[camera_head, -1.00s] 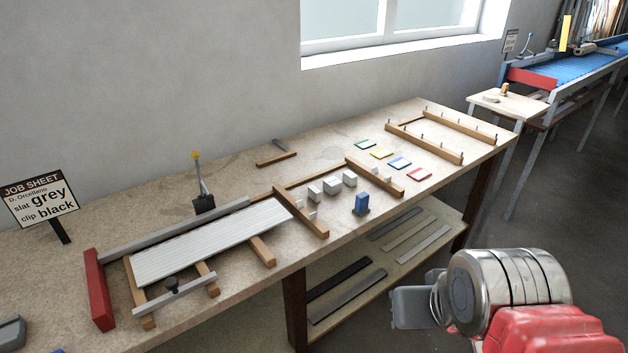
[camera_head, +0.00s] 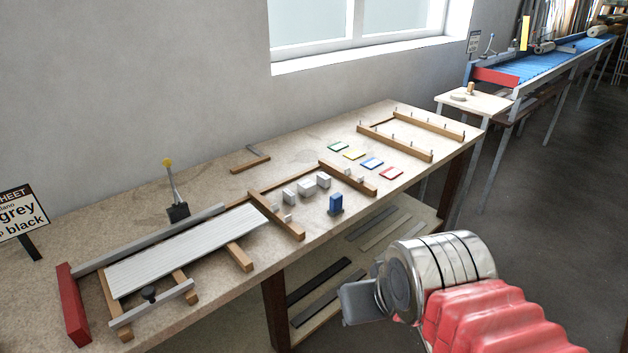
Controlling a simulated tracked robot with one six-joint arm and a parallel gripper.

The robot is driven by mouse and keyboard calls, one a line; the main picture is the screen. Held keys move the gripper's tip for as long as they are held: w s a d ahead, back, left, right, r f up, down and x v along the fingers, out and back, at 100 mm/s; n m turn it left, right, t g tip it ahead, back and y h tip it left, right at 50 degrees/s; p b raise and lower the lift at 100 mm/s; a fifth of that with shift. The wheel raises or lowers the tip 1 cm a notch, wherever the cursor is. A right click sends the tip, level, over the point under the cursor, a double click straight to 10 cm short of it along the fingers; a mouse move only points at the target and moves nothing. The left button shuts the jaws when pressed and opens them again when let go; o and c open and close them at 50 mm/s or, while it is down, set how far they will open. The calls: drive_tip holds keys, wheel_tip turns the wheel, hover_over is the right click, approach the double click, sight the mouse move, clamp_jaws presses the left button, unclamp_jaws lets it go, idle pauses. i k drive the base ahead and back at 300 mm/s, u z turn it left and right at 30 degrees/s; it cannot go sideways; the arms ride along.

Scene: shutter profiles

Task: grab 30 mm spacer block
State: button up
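Several pale grey blocks of differing size stand on the workbench (camera_head: 330,238) between two wooden rails; the larger ones include a left block (camera_head: 289,196), a middle block (camera_head: 306,188) and a right block (camera_head: 323,180). No size marking is readable, so I cannot tell which is the 30 mm spacer block. My gripper (camera_head: 358,302) is at the lower right, off the bench's front edge and well apart from the blocks.
A slatted panel (camera_head: 185,250) lies in a wooden frame at the left, with a red end stop (camera_head: 72,303). Coloured plates, such as a red one (camera_head: 391,173), lie behind the blocks. A lower shelf (camera_head: 345,262) holds dark strips. Floor at the right is open.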

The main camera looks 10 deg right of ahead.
sight(323, 179)
drive_tip(key=z, duration=0.05)
drive_tip(key=i, duration=1)
drive_tip(key=u, duration=0.05)
